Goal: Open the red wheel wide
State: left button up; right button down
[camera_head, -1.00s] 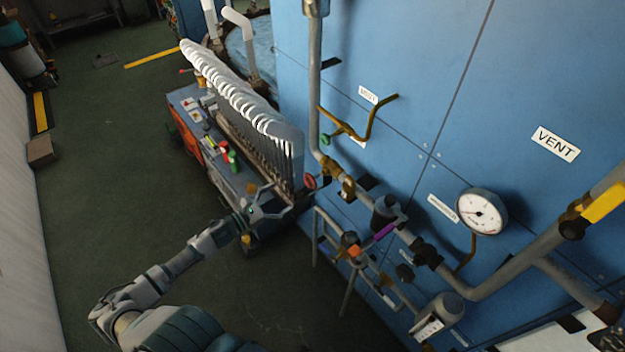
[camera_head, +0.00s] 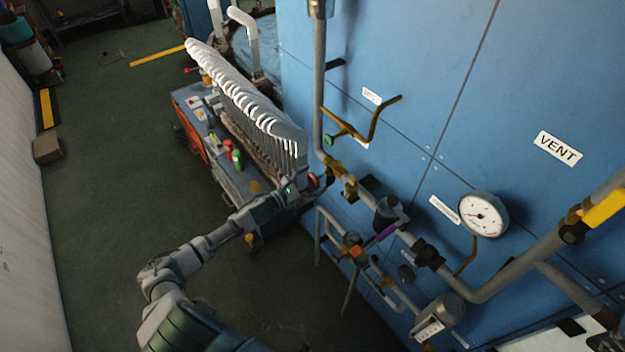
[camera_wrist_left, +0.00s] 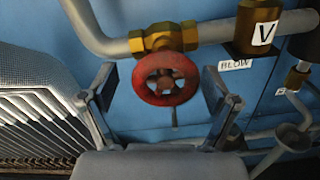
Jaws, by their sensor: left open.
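The red wheel (camera_wrist_left: 166,78) is a round handwheel on a brass valve in a grey pipe on the blue panel. In the left wrist view it sits between the two open fingers of my left gripper (camera_wrist_left: 161,100), with space on both sides. In the head view only a small part of the red wheel (camera_head: 312,181) shows beside the left gripper (camera_head: 308,188), which reaches it from the left. The left gripper is empty. How far its fingertips reach past the rim is hard to tell. My right gripper is not in view.
A machine with a row of white sock forms (camera_head: 245,95) stands left of the wheel. Pipes run along the blue panel (camera_head: 420,70), with a gauge (camera_head: 482,215) and a purple handle (camera_head: 380,236) to the right. A BLOW label (camera_wrist_left: 235,64) is right of the wheel.

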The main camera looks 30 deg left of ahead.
pick_arm(q)
jog(key=shift+d+r, duration=0.1)
jog(key=shift+d, duration=0.3)
jog(key=c, duration=1.2)
jog(key=shift+o, duration=0.2)
jog(key=shift+a, duration=0.1)
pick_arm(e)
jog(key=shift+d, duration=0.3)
